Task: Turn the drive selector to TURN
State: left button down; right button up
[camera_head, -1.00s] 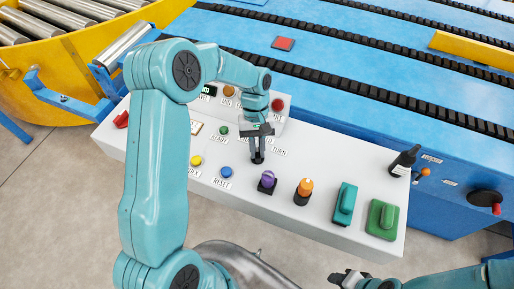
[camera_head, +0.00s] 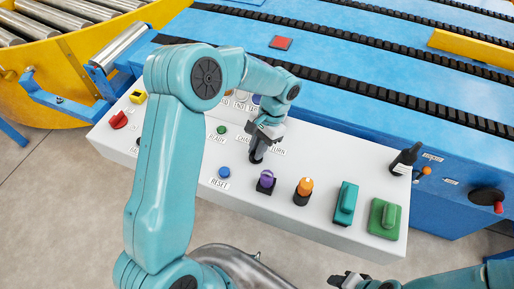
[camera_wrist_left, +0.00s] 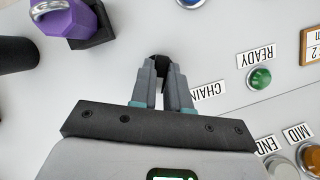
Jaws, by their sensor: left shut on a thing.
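The drive selector is a small black knob (camera_head: 256,157) on the white console (camera_head: 330,160), between the CHAIN label (camera_head: 243,140) and the TURN label (camera_head: 278,151). My left gripper (camera_head: 258,148) comes down on it, tilted, with its jaws closed around the knob. In the left wrist view the fingertips (camera_wrist_left: 161,72) pinch the black knob (camera_wrist_left: 159,60); most of it is hidden between them, so I cannot tell where it points. The TURN label is outside the wrist view. My right gripper (camera_head: 347,278) is at the bottom edge, partly cut off, away from the console.
A green READY button (camera_head: 221,130) and blue RESET button (camera_head: 224,172) are left of the selector.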

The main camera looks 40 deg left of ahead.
pick_arm(q)
jog(key=shift+d+m+t+y+b, duration=0.1)
jog(key=shift+m+t+y+b, duration=0.35)
jog(key=shift+m, duration=1.25)
jog(key=shift+m+y, duration=0.25)
jog(key=shift+m, duration=0.05)
jog(key=c, duration=1.1)
grip_release()
jog(key=v, duration=1.6)
jog(key=shift+w, duration=0.25)
jog(key=shift+r, duration=0.1)
